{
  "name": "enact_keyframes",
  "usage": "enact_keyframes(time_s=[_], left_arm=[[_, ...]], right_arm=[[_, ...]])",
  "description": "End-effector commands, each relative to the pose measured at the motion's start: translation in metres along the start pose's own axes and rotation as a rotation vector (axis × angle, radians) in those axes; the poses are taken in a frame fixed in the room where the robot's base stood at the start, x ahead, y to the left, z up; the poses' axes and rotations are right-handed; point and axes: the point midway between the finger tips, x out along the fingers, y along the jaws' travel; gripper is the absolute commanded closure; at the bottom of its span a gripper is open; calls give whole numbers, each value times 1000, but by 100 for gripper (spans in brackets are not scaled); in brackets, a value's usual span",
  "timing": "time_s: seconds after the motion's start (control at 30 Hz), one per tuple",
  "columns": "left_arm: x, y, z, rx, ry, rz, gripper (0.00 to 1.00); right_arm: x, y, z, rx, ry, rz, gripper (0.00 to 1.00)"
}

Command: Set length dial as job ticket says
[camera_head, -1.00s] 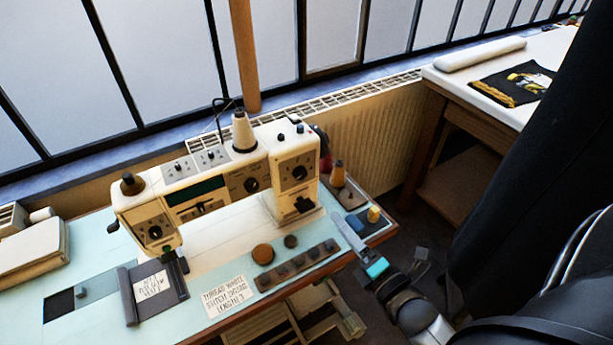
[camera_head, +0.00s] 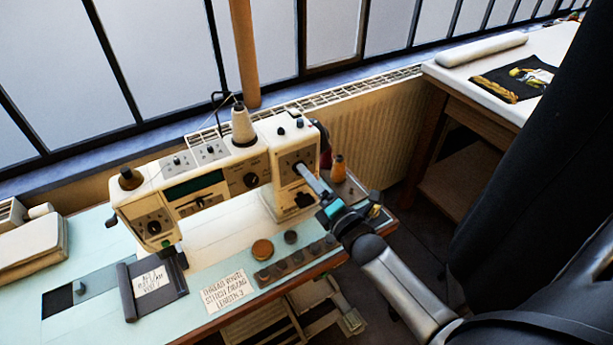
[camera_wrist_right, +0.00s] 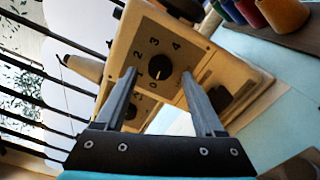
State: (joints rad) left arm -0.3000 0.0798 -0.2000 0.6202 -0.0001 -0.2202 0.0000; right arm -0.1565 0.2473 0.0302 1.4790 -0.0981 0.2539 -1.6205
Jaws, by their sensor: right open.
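The length dial (camera_wrist_right: 161,66) is a black round knob on a plate with printed numbers, in the right wrist view. Its pale mark points down, close to the 0. It sits on the right column of the cream sewing machine (camera_head: 225,180). My right gripper (camera_wrist_right: 158,72) is open, its fingertips on either side of the dial in the wrist view; I cannot tell whether they touch it. In the head view the right gripper (camera_head: 301,168) reaches the column's front and partly covers the dial. The job ticket (camera_head: 225,290) lies on the table; its last line reads length 3. My left gripper is not in view.
A second knob (camera_head: 251,181) sits on the machine's middle. A thread cone (camera_head: 243,125) stands on top. A dark strip of several round pieces (camera_head: 297,263) lies in front, beside a brown disc (camera_head: 262,249). A grey holder with a note (camera_head: 150,280) lies at the left.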

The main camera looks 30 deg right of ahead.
Motion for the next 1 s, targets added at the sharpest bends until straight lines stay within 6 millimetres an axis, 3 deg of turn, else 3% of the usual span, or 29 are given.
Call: enact_keyframes(time_s=[0.2, 0.57, 1.0], left_arm=[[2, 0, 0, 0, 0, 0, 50], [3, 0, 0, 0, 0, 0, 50], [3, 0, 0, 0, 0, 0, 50]], right_arm=[[17, 0, 0, 1, 1, -1, 29], [19, 0, 0, 1, 0, -1, 30], [19, 0, 0, 1, 0, -1, 80]])
